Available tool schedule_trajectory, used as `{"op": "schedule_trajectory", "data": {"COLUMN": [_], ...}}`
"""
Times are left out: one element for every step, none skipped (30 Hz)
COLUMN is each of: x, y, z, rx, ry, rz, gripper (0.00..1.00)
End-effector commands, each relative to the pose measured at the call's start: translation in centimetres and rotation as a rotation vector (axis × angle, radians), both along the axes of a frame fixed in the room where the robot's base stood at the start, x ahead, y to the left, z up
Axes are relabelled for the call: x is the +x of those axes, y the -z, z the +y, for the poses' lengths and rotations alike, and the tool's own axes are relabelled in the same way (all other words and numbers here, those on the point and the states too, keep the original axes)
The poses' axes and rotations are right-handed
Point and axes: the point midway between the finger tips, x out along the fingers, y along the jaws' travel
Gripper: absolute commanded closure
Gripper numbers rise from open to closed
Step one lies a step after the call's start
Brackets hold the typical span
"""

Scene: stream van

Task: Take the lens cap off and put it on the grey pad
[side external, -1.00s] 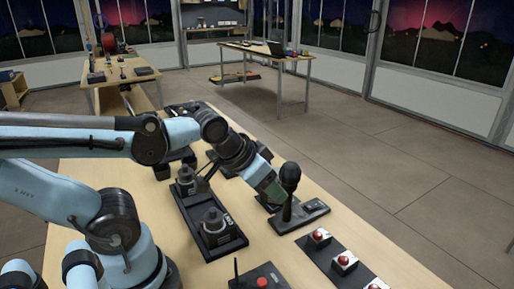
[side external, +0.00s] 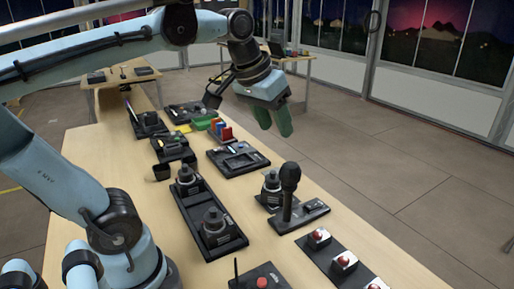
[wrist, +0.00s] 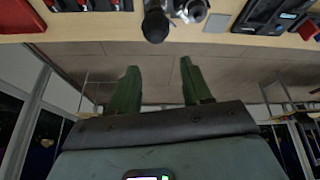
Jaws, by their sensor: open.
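My gripper (side external: 275,122) is raised above the far right edge of the table, with its green fingers apart. In the wrist view its fingers (wrist: 159,67) are open with only floor between them. A small grey square, likely the grey pad (wrist: 217,23), lies on the table near its edge in the wrist view; I cannot make it out in the side view. I cannot tell for sure which part is the lens cap. Dark-topped round devices stand in a long black tray (side external: 207,247), and a similar device (side external: 271,183) stands beside the upright black microphone (side external: 289,183).
Red buttons (side external: 343,260) line the near right edge. Black trays (side external: 233,171) with small parts and a red and blue block group (side external: 221,130) stand farther back. Bare wood shows along the table's left.

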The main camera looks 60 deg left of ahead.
Motion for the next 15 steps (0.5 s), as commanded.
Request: {"op": "schedule_trajectory", "data": {"x": [0.8, 1.1, 1.6, 2.0, 2.4, 2.9, 3.3, 3.6, 4.0, 4.3, 4.6, 4.9, 5.1, 5.3, 5.6], "y": [-0.2, -0.3, -0.4, -0.4, -0.4, -0.3, -0.3, -0.2, -0.1, 0.0, 0.1, 0.3, 0.4, 0.5, 0.7], "z": [0.8, 1.2, 1.9, 2.4, 2.9, 3.6, 4.1, 4.6, 5.3, 5.8, 6.2, 6.7, 7.2, 7.5, 8.0], "rx": [-0.013, -0.023, -0.035, -0.044, -0.054, -0.066, -0.076, -0.084, -0.095, -0.103, -0.109, -0.118, -0.124, -0.129, -0.136], "ry": [-0.044, -0.071, -0.109, -0.139, -0.169, -0.208, -0.239, -0.267, -0.303, -0.329, -0.352, -0.382, -0.403, -0.424, -0.45], "rz": [0.032, 0.054, 0.084, 0.106, 0.129, 0.16, 0.182, 0.204, 0.232, 0.25, 0.268, 0.291, 0.306, 0.321, 0.341], "gripper": [0.51, 0.51, 0.51, 0.51, 0.51, 0.51, 0.51, 0.51, 0.51, 0.51, 0.51, 0.51, 0.51, 0.51, 0.51]}}
